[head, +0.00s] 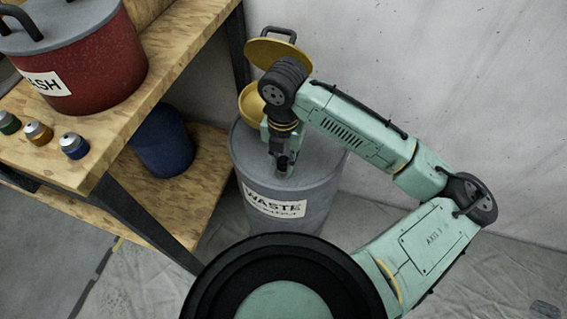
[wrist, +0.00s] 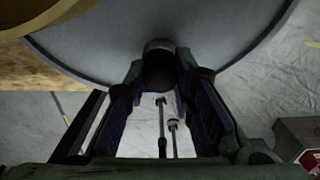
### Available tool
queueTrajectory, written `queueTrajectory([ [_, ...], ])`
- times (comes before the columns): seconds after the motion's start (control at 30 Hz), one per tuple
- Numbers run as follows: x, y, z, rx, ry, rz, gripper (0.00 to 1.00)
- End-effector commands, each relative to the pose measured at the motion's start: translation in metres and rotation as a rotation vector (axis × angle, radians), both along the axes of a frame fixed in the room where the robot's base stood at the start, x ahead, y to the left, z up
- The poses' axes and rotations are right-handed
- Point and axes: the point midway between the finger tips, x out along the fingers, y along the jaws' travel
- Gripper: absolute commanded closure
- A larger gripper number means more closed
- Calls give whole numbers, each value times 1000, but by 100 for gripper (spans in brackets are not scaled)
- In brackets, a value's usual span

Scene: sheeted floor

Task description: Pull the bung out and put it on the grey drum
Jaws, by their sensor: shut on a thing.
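The grey drum (head: 290,215), labelled WASTE, stands on the sheeted floor. Its flat grey top also fills the upper wrist view (wrist: 220,35). My gripper (head: 283,163) points down at the front part of the drum top. In the wrist view its two fingers close around a small dark round piece with a greyish rim, which looks like the bung (wrist: 160,68). The bung is seen against the drum top close to its near edge. Whether its lower end sits in a hole, rests on the top or is just clear of it is hidden.
A yellow funnel (head: 252,101) with its yellow lid (head: 277,52) raised stands at the drum's back. A wooden bench (head: 115,135) at left carries a red can (head: 75,65) and several small capped jars. A blue bin (head: 162,140) sits on its lower shelf. A wall is behind.

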Motion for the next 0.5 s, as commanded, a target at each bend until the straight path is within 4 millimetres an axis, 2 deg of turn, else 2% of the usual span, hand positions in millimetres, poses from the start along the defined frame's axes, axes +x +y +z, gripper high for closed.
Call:
queueTrajectory([
  [0.5,-1,-1,3,-4,5,0,100],
])
